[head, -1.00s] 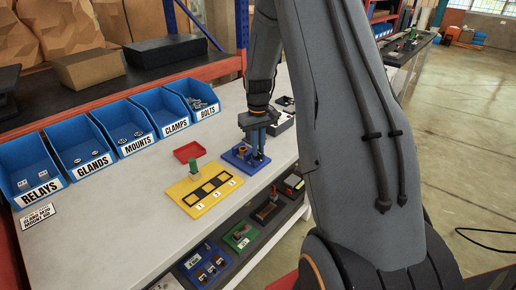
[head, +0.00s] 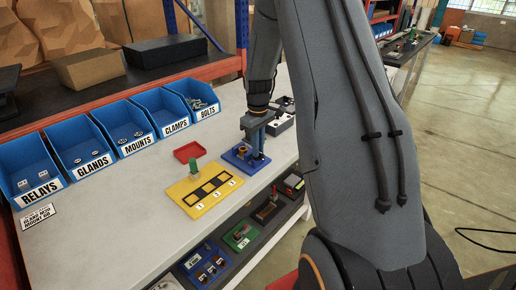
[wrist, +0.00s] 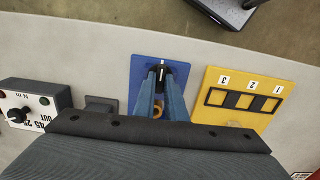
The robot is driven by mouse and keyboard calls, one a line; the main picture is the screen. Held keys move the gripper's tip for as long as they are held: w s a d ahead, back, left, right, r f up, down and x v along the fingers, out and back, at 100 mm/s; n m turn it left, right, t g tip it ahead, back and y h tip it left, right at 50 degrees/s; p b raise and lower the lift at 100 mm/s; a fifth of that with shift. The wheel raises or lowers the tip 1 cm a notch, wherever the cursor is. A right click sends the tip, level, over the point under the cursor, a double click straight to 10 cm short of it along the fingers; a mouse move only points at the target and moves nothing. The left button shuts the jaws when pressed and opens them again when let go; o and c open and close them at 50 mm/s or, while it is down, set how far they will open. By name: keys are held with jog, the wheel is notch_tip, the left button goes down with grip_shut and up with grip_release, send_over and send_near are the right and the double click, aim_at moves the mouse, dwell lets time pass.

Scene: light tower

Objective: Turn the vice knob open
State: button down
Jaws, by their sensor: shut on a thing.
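The vice knob (wrist: 160,72) is black with a white line and sits on a blue base plate (wrist: 143,72) in the wrist view. My gripper (wrist: 162,82) reaches down over the plate, one blue finger on each side of the knob, shut on it. In the head view my gripper (head: 256,151) stands upright over the blue plate (head: 236,162) and hides the knob. An orange-yellow ring-shaped part (wrist: 158,112) shows between my fingers in the wrist view. The vice's jaws cannot be made out.
A red tray (head: 188,151) and several blue labelled bins (head: 126,136) stand further left. A grey box with a dial (wrist: 35,103) is close to my gripper.

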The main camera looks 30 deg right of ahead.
jog(key=shift+r, duration=0.1)
jog(key=c, duration=1.8)
grip_release()
jog(key=shift+r+b, duration=1.15)
jog(key=shift+r, duration=2.7)
